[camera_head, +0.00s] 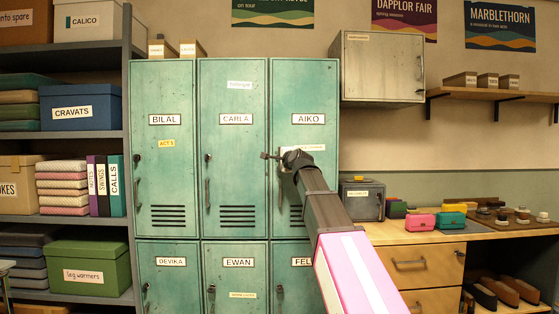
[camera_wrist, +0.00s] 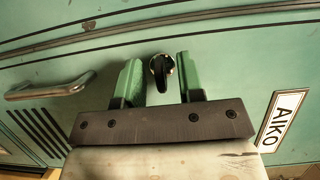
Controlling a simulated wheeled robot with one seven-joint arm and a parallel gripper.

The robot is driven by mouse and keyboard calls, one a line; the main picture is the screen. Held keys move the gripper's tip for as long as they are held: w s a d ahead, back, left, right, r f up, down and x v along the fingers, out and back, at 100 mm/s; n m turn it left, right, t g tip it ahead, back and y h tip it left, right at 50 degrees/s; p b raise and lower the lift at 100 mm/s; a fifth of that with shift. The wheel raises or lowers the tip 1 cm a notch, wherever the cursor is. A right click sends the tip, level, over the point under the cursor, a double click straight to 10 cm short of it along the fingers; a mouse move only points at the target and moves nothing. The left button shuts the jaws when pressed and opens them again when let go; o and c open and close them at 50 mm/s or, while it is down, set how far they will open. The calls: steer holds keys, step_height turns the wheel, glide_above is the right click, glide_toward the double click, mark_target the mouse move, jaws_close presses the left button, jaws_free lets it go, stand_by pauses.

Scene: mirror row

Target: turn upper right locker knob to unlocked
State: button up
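The upper right locker (camera_head: 304,90) is a green door labelled AIKO. Its knob (camera_wrist: 162,70) is small and dark in the wrist view, set on the door face. My gripper (camera_wrist: 160,75) is open, with one green finger on each side of the knob and a visible gap on both sides. In the head view my gripper (camera_head: 276,156) is at the left edge of the AIKO door and hides the knob. I cannot tell from the knob's angle whether it is locked. The door is shut. Its handle (camera_wrist: 50,88) shows at the left of the wrist view.
The CARLA locker (camera_head: 234,90) adjoins on the left, with its own knob and handle. Lower lockers are beneath. A grey wall cabinet (camera_head: 382,68) hangs at upper right. A small grey box (camera_head: 362,200) stands on the wooden counter (camera_head: 400,236) to the right.

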steer(key=v, duration=1)
steer(key=shift+s, duration=0.2)
steer(key=s+d+f+n+g+h, duration=0.1)
steer(key=d+f+n+g+h, duration=0.2)
steer(key=f, duration=1.5)
steer(key=s+d+f+n+g, duration=0.1)
steer(key=f+n+g, duration=0.25)
steer(key=f, duration=1.45)
steer(key=s+d+f+n+g+h, duration=0.1)
steer(key=s+d+f+n+g, duration=0.1)
steer(key=s+f, duration=0.4)
steer(key=s+d+f+n+g+h, duration=0.1)
steer(key=s+f, duration=0.6)
steer(key=f, duration=0.7)
steer(key=s+d+f+n+g+h, duration=0.2)
steer(key=s+d+f+n+g, duration=0.2)
steer(key=f, duration=0.6)
steer(key=s+g, duration=0.2)
steer(key=g, duration=0.1)
steer(key=shift+s+d+f, duration=0.3)
steer(key=shift+s+f, duration=0.05)
steer(key=shift+s, duration=0.05)
steer(key=shift+o, duration=0.3)
steer(key=shift+w+r, duration=0.1)
